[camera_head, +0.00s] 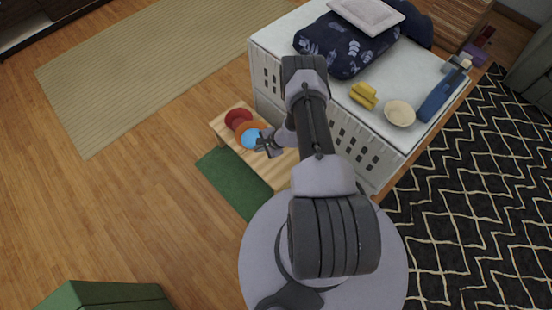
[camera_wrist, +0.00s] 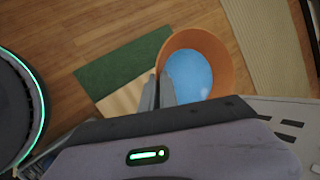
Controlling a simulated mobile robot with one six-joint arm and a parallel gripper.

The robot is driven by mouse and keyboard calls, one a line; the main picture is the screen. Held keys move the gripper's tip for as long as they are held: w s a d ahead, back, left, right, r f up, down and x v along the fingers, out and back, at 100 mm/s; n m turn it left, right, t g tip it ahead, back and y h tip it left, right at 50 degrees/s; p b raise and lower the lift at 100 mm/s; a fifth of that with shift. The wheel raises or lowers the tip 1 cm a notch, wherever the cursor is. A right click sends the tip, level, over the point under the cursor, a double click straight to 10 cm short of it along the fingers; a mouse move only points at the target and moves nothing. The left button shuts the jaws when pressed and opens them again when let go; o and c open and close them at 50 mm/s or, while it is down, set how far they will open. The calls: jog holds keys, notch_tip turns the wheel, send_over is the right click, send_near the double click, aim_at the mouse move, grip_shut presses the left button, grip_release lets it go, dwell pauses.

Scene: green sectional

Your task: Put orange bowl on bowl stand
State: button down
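The orange bowl (camera_head: 240,130) is at my gripper (camera_head: 264,146), over the low wooden stand (camera_head: 226,117) in the head view. A blue round thing (camera_head: 251,139) lies inside the bowl. In the wrist view the orange bowl (camera_wrist: 222,62) is close up, with the blue thing (camera_wrist: 188,75) in it. My gripper's fingers (camera_wrist: 158,88) are close together at the bowl's left rim, seemingly with the rim between them. I cannot tell whether the bowl touches the stand.
A white cabinet (camera_head: 290,35) stands to the right, with a yellow item (camera_head: 363,95), a cream bowl (camera_head: 399,112), a blue bottle (camera_head: 440,96) and a dark patterned cushion (camera_head: 345,45) on it. A green mat (camera_head: 233,182) lies beside the stand.

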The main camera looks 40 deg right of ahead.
jog(key=s+d+f+m+h, duration=0.3)
jog(key=s+d+f+m, duration=0.3)
jog(key=f, duration=0.3)
jog(key=shift+n+t, duration=0.4)
jog(key=shift+n, duration=0.1)
jog(key=f+b, duration=0.2)
jog(key=f, duration=0.1)
jog(key=f+b, duration=0.2)
jog(key=f, duration=0.2)
jog(key=s+f+b, duration=0.1)
jog(key=f+b, duration=0.2)
jog(key=shift+f, duration=0.15)
jog(key=shift+r, duration=0.2)
jog(key=c, duration=2.1)
grip_release()
jog(key=shift+f, duration=0.15)
jog(key=o, duration=0.5)
